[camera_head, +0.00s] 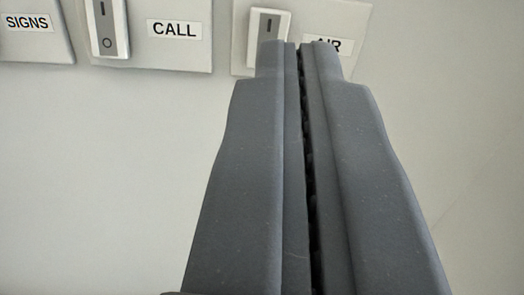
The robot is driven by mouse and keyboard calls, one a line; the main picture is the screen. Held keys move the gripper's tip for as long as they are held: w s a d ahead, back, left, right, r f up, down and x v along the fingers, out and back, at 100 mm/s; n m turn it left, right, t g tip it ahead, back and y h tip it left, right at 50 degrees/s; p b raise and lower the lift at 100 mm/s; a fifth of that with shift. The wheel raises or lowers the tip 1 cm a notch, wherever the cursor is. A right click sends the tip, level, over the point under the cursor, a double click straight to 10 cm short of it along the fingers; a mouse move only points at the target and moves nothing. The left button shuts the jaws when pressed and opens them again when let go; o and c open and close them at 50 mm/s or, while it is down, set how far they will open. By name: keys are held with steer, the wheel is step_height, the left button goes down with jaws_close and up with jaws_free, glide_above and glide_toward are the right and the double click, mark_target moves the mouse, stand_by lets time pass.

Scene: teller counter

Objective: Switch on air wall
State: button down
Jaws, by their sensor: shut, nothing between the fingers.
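The air wall switch (267,23) is a grey and white rocker on a light plate at the top of the view. Its label (340,47) is partly covered, with the end "IR" showing. A short upright mark shows on the upper half of the rocker; its lower half is hidden behind my fingertips. My gripper (299,45) is shut and empty, pointing up the picture, its tips overlapping the lower part of the switch and the label. I cannot tell whether the tips touch the switch.
To the left is a switch (108,28) with a "CALL" label (174,29), with upright and round marks on its rocker. Further left is a plate labelled "SIGNS" (27,22), cut off by the frame. The pale wall (110,180) below the plates is bare.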

mark_target(272, 27)
steer(key=shift+y, duration=0.8)
steer(key=s+f, duration=0.2)
steer(key=f, duration=0.1)
steer(key=shift+s+d+f, duration=0.25)
steer(key=shift+d, duration=0.1)
steer(key=p+x, duration=0.1)
steer(key=x, duration=1.3)
steer(key=shift+p, duration=0.35)
